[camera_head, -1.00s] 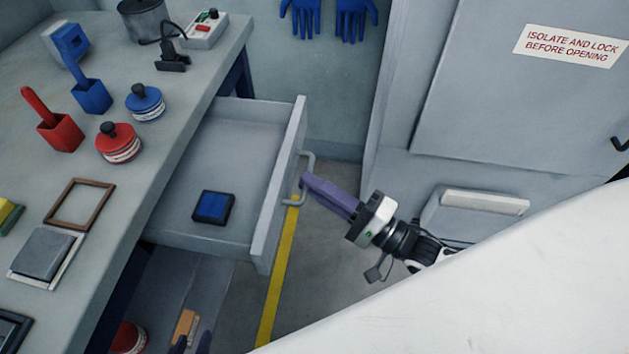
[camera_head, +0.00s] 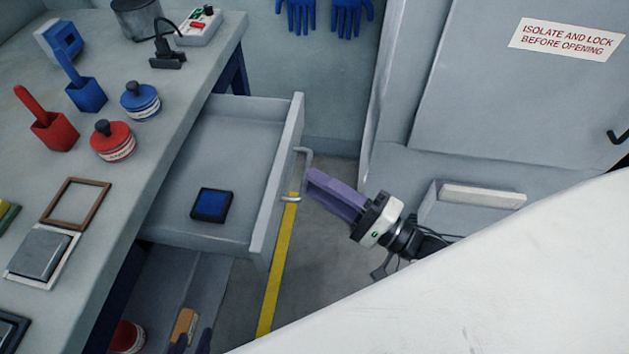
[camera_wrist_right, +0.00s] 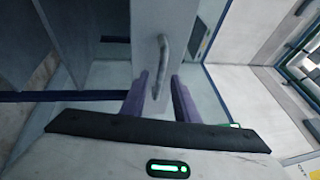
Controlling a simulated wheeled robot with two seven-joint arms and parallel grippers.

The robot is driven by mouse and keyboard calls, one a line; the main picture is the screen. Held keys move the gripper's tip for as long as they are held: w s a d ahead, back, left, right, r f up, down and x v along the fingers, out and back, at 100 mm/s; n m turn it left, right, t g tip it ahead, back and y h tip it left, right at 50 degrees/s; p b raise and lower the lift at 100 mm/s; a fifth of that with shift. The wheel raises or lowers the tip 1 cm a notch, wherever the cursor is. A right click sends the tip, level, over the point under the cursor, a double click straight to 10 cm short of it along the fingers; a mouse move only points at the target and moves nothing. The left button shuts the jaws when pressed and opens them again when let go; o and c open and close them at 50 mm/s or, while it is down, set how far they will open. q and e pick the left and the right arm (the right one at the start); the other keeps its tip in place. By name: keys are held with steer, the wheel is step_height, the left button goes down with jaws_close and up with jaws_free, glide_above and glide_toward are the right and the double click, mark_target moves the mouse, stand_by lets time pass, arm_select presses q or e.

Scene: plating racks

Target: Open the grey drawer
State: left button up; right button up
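The grey drawer (camera_head: 225,234) stands pulled out from the bench, and its inside shows. Its metal handle (camera_head: 308,158) is on the front face; it also shows in the right wrist view (camera_wrist_right: 163,58). My right gripper (camera_head: 312,186) is open, its purple fingers apart at the handle. In the right wrist view the handle's lower end lies between the fingers without visible contact on either. A dark pad with a blue top (camera_head: 211,205) lies in the drawer. My left gripper (camera_head: 192,343) shows only as two separated purple fingertips at the bottom edge.
The bench top (camera_head: 115,190) holds red and blue holders, round pots, a brown frame (camera_head: 76,204) and a grey block. A lower shelf (camera_head: 200,285) is under the drawer. A grey cabinet (camera_head: 500,110) stands right. Floor with a yellow line (camera_head: 280,265) lies between.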

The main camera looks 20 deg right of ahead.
steer(key=v, duration=0.9)
steer(key=shift+a, duration=0.15)
steer(key=s+a+f+n+g+h, duration=0.2)
steer(key=a+f+n+g+h, duration=0.1)
steer(key=f+n, duration=0.4)
steer(key=s+a+f+n+g+h, duration=0.3)
steer(key=f+n+g+h, duration=0.2)
steer(key=f+n, duration=0.2)
step_height(320, 180, down, 2)
steer(key=shift+a+h, duration=0.3)
